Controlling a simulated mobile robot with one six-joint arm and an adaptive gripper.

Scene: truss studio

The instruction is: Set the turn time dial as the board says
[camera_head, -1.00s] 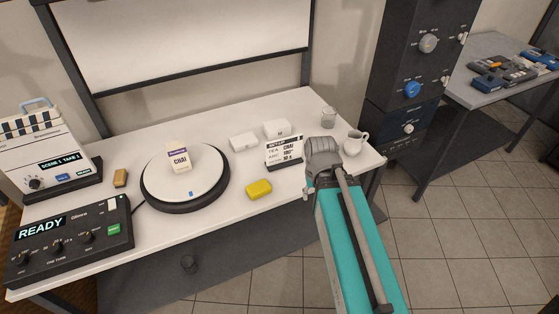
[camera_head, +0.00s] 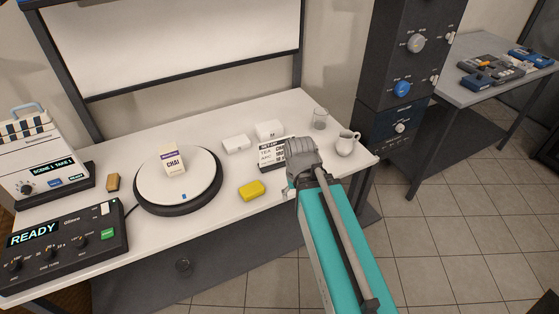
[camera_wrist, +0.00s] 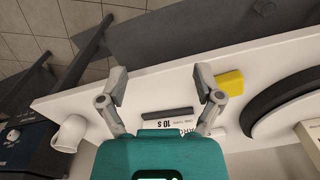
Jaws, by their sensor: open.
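The black control box (camera_head: 75,262) at the left table end has a READY screen, a green button and a row of dials. The middle dial (camera_head: 50,253) seems to be the turn time dial; its label and setting are too small to read surely. The small lettered board (camera_head: 268,153) stands near the table's right. My arm hides its right side in the head view.
A turntable (camera_head: 150,194) carries a chai packet (camera_head: 173,162). A dark equipment rack (camera_head: 400,75) stands to the right. Tiled floor lies open in front.

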